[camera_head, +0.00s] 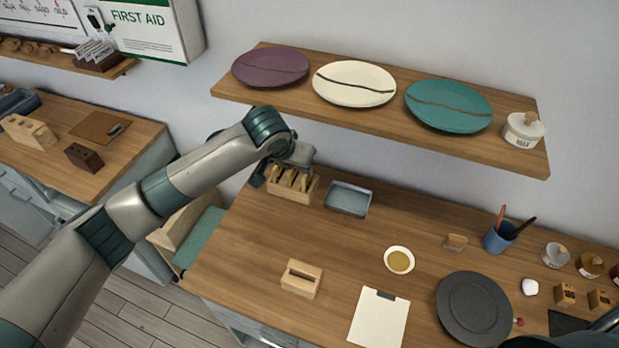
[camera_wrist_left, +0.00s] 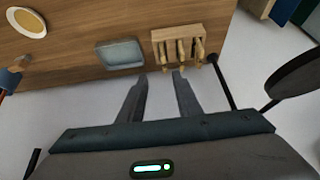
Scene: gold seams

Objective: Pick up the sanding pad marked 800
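I cannot read an 800 mark on anything. A wooden rack (camera_head: 291,190) with several upright wooden-handled pieces stands at the back left of the bench. It also shows in the left wrist view (camera_wrist_left: 158,53); whether the pieces are sanding pads I cannot tell. My left gripper (camera_wrist_left: 159,75) is open and empty, its fingers apart and pointing towards the rack's edge. In the head view my left arm reaches to just behind the rack and partly covers it. My right gripper cannot be made out.
A grey tray (camera_head: 348,199) sits right of the rack. A slotted wooden block (camera_head: 301,279), a gold-filled bowl (camera_head: 399,260), a clipboard (camera_head: 379,318) and a dark round plate (camera_head: 473,308) lie nearer. A shelf (camera_head: 380,122) with three plates hangs above. The bench's middle is clear.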

